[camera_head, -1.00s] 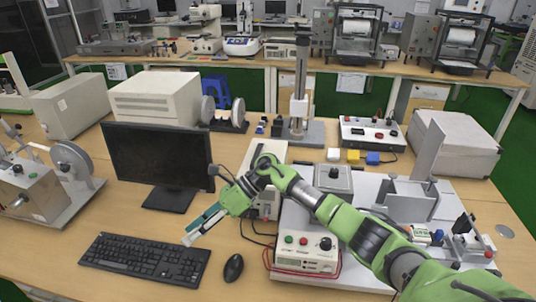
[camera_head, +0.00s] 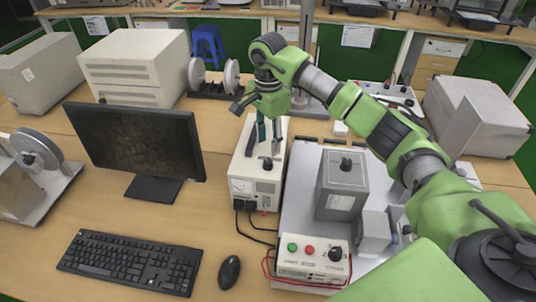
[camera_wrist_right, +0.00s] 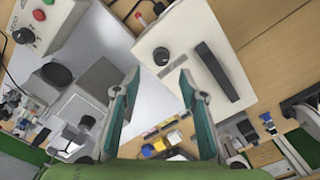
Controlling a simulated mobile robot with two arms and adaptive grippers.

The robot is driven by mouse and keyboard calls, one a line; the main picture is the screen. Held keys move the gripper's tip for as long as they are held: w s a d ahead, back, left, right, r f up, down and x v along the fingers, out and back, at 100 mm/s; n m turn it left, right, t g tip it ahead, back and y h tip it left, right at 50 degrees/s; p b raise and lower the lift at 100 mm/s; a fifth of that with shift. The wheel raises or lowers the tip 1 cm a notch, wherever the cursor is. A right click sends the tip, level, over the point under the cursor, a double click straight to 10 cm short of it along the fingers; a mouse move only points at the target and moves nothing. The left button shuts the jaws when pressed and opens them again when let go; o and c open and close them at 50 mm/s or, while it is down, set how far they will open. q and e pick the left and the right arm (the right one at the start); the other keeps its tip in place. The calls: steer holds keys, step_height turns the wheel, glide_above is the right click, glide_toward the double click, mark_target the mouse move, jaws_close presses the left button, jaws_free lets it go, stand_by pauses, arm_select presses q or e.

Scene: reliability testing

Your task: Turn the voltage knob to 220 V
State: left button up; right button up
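A white power unit (camera_head: 243,160) stands on the table right of the monitor. It has a black knob (camera_head: 267,164) on top, and a meter and sockets on its front. My right gripper (camera_head: 268,138) points down over this unit, with its teal fingers apart above the knob. In the right wrist view, the open fingers (camera_wrist_right: 158,78) frame the lower edge of the unit (camera_wrist_right: 188,38). The black knob (camera_wrist_right: 161,56) lies just beyond the fingertips, with nothing held between them. A black handle lies beside it. Scale markings around the knob are not readable. My left gripper is not in view.
A control box (camera_head: 310,262) with green and red buttons and another black knob sits in front of a grey block (camera_head: 342,185). A monitor (camera_head: 135,140), keyboard (camera_head: 130,262) and mouse (camera_head: 229,272) are to the left. Cables run beside the unit.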

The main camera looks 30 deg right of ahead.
mark_target(268, 161)
step_height(268, 161, down, 6)
steer(key=shift+w+f+p, duration=0.1)
steer(key=shift+f+p, duration=0.05)
steer(key=shift+p, duration=0.65)
steer(key=shift+f, duration=0.75)
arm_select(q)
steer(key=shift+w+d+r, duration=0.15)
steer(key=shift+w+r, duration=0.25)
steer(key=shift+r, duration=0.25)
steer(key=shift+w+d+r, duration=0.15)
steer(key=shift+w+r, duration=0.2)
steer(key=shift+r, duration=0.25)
arm_select(e)
jaws_close()
